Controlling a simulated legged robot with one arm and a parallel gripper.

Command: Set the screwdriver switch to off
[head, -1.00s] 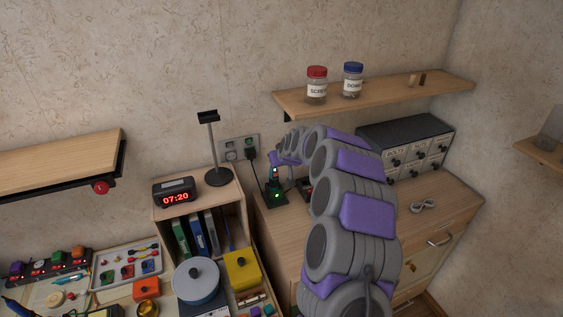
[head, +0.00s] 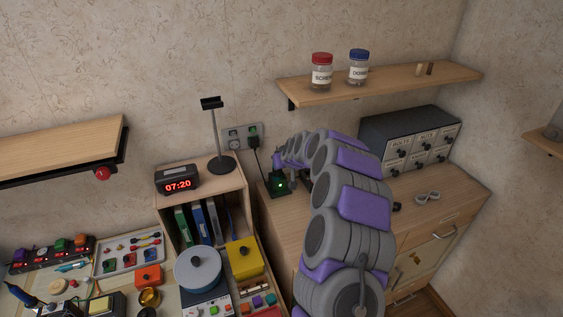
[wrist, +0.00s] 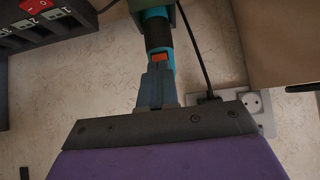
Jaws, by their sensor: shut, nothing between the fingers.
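The screwdriver (wrist: 160,35), teal with a black band, hangs into the top of the wrist view, which looks upside down. Its small orange-red switch (wrist: 160,58) faces me; I cannot tell its setting. My gripper (wrist: 155,75) is shut and empty, with its grey fingertips right at the switch; whether they touch it I cannot tell. In the head view, the screwdriver's dark base with a green light (head: 278,184) stands on the wooden cabinet. My arm's end covers most of the screwdriver there.
A dark box with a red switch and numbered labels (wrist: 35,18) is at the wrist view's upper left. A wall socket (head: 240,138) with a plugged-in cord is behind. A clock (head: 177,180) and a phone-like stand (head: 221,163) are on the left shelf unit. A drawer box (head: 410,140) stands right.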

